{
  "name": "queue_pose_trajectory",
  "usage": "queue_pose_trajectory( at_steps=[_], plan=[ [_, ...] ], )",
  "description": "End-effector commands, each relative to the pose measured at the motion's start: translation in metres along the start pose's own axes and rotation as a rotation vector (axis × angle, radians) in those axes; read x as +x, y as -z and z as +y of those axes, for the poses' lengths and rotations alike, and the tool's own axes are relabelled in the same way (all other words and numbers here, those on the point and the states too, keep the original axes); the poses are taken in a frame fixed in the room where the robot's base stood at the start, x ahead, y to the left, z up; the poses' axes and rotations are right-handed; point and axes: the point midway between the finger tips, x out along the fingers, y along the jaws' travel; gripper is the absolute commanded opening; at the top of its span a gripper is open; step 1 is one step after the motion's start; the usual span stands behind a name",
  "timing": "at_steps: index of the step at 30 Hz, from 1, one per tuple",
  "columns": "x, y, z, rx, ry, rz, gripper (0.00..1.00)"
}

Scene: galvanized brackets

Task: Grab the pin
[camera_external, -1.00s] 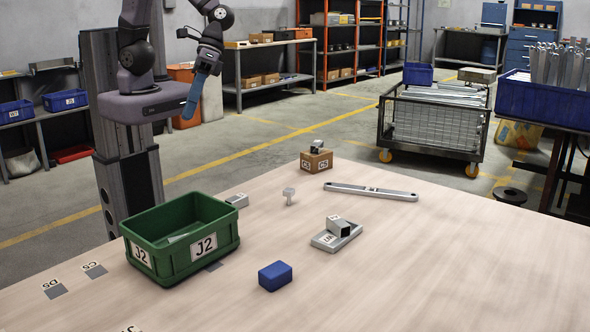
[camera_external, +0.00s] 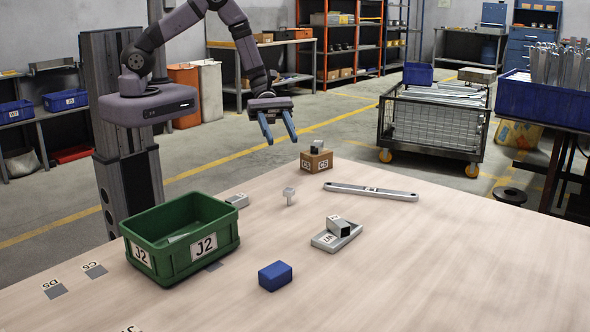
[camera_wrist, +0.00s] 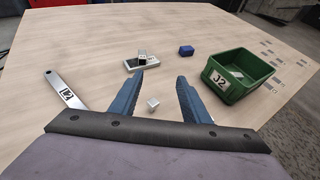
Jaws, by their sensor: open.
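The pin (camera_external: 289,196) is a small light-grey piece with a wider head, standing upright on the wooden table. In the wrist view the pin (camera_wrist: 152,104) shows as a pale block between the two fingers in the picture, nearer the left one. My gripper (camera_external: 282,142) is open and empty, its blue fingers pointing down. It is above and apart from the pin, near the table's far edge. In the wrist view the gripper (camera_wrist: 161,76) has its fingers spread wide with nothing between the tips.
A green J2 bin (camera_external: 162,270) stands left of the pin, with a small grey block (camera_external: 238,200) behind it. A cardboard box (camera_external: 316,165) bears a metal piece. A long bar (camera_external: 370,191), a grey tray (camera_external: 326,243) with a square tube and a blue block (camera_external: 275,276) lie around.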

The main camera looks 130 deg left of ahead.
Motion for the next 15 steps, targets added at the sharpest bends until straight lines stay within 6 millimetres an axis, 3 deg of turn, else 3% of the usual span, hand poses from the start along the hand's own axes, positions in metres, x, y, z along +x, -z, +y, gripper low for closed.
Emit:
queue_pose_trajectory(
  at_steps=[1,6,10,15],
  plan=[
    [0.008,0.018,-0.002,-0.009,0.003,0.001,0.43],
    [0.029,0.071,-0.002,-0.005,0.004,0.001,0.43],
    [0.04,0.097,-0.001,0.0,0.002,0.001,0.43],
    [0.047,0.114,0.0,0.002,0.001,0.001,0.43]
  ],
)
